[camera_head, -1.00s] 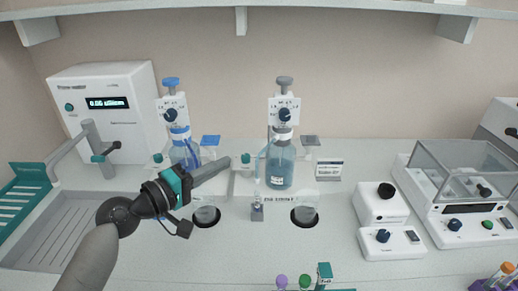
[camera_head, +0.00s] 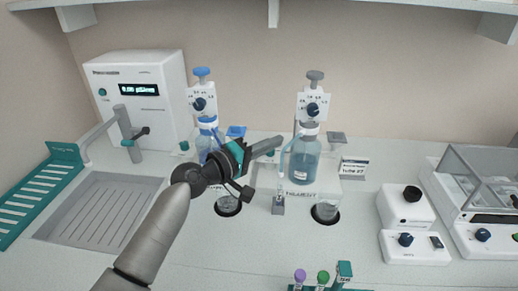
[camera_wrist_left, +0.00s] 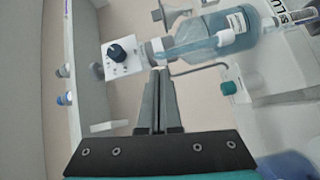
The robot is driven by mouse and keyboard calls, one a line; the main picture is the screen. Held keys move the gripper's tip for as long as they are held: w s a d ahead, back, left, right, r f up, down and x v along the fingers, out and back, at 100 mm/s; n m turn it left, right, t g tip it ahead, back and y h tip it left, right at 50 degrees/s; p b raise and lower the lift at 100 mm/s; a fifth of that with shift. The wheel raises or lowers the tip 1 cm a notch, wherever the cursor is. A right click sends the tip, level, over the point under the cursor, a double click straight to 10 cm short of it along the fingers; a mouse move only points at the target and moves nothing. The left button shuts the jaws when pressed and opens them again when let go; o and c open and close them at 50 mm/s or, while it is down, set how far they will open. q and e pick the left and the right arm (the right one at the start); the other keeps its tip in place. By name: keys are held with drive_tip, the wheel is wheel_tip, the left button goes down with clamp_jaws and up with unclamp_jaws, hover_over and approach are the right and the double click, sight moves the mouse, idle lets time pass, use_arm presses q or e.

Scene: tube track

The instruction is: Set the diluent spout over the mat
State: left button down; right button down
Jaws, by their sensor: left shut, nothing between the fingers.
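The diluent bottle (camera_head: 304,163) holds blue liquid under a white dispenser head with a dark knob and grey plunger. It stands behind the DILUENT label. Its thin spout (camera_head: 281,175) comes down at the bottle's left side, above a small grey block (camera_head: 278,206). A dark round mat (camera_head: 325,221) lies in front of the bottle, with a clear beaker on it. My left gripper (camera_head: 279,142) is shut and empty, its tips just left of the bottle's neck. In the left wrist view, the shut fingertips (camera_wrist_left: 160,72) point toward the bottle (camera_wrist_left: 225,35) and a bent tube (camera_wrist_left: 195,70); contact is unclear. My right gripper is not in view.
A second bottle (camera_head: 206,133) with a blue plunger is partly behind my left gripper. A second mat (camera_head: 228,210) with a beaker lies before it. Purple- and green-capped items (camera_head: 322,278) stand at the front. White devices (camera_head: 406,206) stand to the right.

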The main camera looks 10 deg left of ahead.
use_arm(q)
drive_tip(key=shift+x, duration=0.85)
